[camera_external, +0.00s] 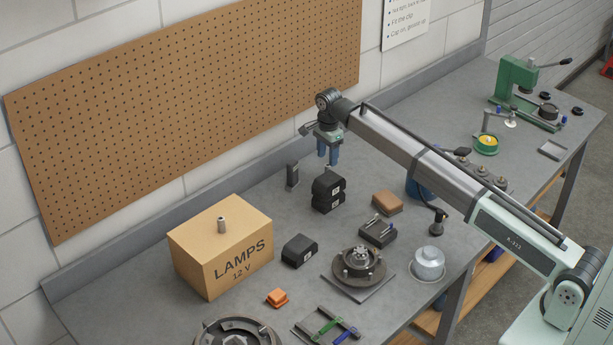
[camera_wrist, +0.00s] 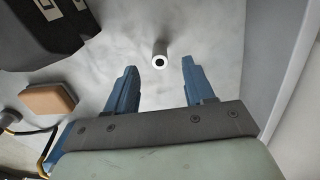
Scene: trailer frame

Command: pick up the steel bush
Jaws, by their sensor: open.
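In the wrist view a small pale metal tube with a dark bore, which looks like the steel bush (camera_wrist: 160,61), stands on the grey bench top. It is ahead of the fingertips and roughly between their lines, apart from both. My gripper (camera_external: 328,160) is open and empty above the back of the bench; its two blue fingers also show in the wrist view (camera_wrist: 159,78). I cannot tell for sure which matches the tube.
Stacked black blocks (camera_external: 328,193) stand close below my gripper, with a brown block (camera_external: 387,202) to their right. Another black block (camera_external: 299,251), an orange piece (camera_external: 277,297) and a round hub (camera_external: 360,267) lie nearer the front. The pegboard wall (camera_external: 200,105) rises behind.

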